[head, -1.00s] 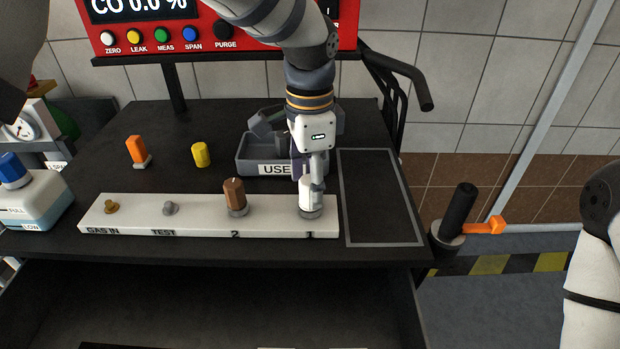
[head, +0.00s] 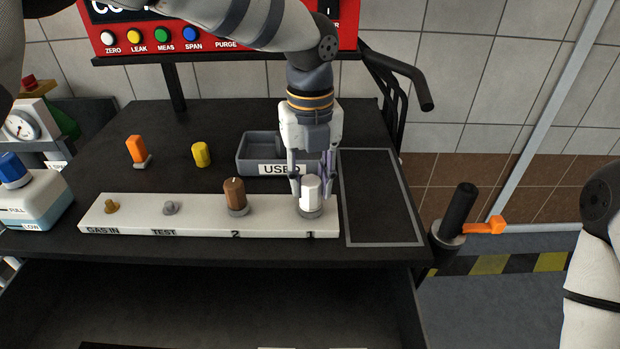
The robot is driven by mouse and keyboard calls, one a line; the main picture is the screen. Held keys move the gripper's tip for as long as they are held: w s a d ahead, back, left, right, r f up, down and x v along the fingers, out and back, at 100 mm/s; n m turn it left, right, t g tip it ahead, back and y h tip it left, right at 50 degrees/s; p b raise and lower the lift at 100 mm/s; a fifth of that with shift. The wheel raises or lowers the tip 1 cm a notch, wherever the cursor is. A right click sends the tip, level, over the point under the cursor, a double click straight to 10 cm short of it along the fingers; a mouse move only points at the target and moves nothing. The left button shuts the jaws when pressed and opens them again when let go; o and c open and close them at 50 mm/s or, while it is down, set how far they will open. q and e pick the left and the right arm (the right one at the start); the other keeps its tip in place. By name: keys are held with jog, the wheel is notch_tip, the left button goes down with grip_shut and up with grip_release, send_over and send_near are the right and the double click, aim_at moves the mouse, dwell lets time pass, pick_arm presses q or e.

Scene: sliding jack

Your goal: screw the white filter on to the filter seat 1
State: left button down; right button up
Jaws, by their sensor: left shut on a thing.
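The white filter (head: 311,193) stands upright on filter seat 1 (head: 311,212), at the right end of the long white block (head: 271,218). My left gripper (head: 312,190) points down over it, with one finger on each side of the filter, and is shut on it. Whether the filter sits fully down on the seat cannot be told. My right arm shows at the right edge, but its gripper is out of view.
A brown filter (head: 234,192) stands on seat 2. The grey tray marked USED (head: 245,166) is just behind my left gripper. An orange piece (head: 136,149) and a yellow piece (head: 201,154) stand farther left. The outlined area (head: 380,195) on the right is empty.

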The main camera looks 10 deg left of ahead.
pick_arm(q)
jog(key=m, duration=0.5)
jog(key=shift+f, duration=0.1)
jog(key=m, duration=0.3)
jog(key=c, duration=1.1)
grip_release()
